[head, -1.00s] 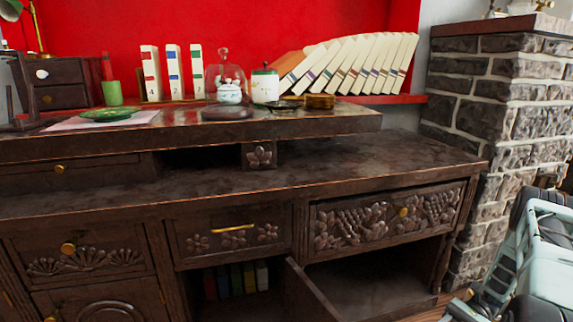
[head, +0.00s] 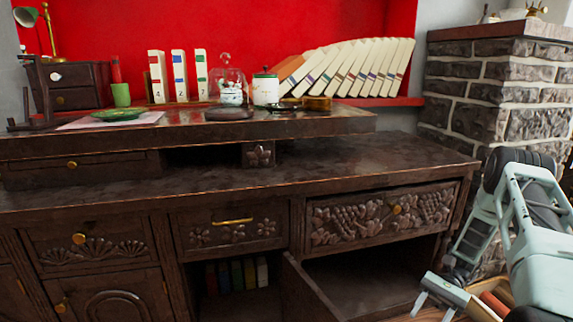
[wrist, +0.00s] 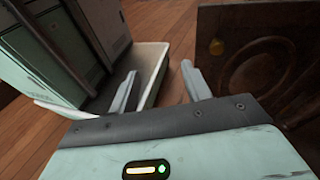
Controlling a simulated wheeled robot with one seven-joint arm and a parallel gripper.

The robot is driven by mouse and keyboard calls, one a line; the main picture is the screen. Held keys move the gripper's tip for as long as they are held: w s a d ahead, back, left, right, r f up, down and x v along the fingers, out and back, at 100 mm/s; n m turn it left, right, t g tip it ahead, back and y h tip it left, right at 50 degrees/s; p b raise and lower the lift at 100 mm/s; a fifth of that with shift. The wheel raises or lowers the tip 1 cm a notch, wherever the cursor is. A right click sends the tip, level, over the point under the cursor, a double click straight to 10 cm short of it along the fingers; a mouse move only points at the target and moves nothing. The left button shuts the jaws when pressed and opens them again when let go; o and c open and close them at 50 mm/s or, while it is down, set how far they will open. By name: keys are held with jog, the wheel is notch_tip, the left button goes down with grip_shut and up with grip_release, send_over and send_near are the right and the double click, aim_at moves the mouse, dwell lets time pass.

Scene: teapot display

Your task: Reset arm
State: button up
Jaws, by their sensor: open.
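My gripper (wrist: 158,72) is open in the wrist view, with its two grey fingers apart and nothing between them. Wooden floor and a pale open tray (wrist: 152,58) show beyond the fingers. A dark carved cabinet door (wrist: 250,60) with a round brass knob is to their right. In the head view my arm is bent at the lower right, in front of the stone pillar and low beside the sideboard (head: 350,165). The fingers are only partly clear there.
A small teapot (head: 231,95) under a glass dome, a white jar (head: 265,88), a green plate (head: 118,114) and leaning books (head: 355,70) stand at the back. A lower cabinet door (head: 305,295) hangs open. A stone pillar (head: 480,90) stands right.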

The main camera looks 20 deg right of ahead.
jog(key=w+a+r+n+g+h, duration=0.1)
jog(key=w+a+r+n+h, duration=0.2)
jog(key=a+r+n+h, duration=0.55)
jog(key=w+a+r+n+g+h, duration=0.1)
jog(key=w+a+r+n+h, duration=0.15)
jog(key=a+r, duration=0.75)
jog(key=s+a+r+n+t+h, duration=0.2)
jog(key=s+a+n+t, duration=0.25)
jog(key=s+a, duration=0.4)
jog(key=s+a+r+n+t+h, duration=0.1)
jog(key=s+a+r+n+t, duration=0.2)
jog(key=s+a+n, duration=0.55)
jog(key=w+a+r+m+p, duration=0.1)
jog(key=r+p, duration=1.6)
jog(key=w+a+r+m+p, duration=0.1)
jog(key=w+r+p, duration=0.1)
jog(key=r+p, duration=1.5)
jog(key=shift+w+m+g+p, duration=0.2)
jog(key=shift+m+g+p, duration=0.1)
jog(key=shift+m+g, duration=0.1)
jog(key=shift+a+f, duration=0.1)
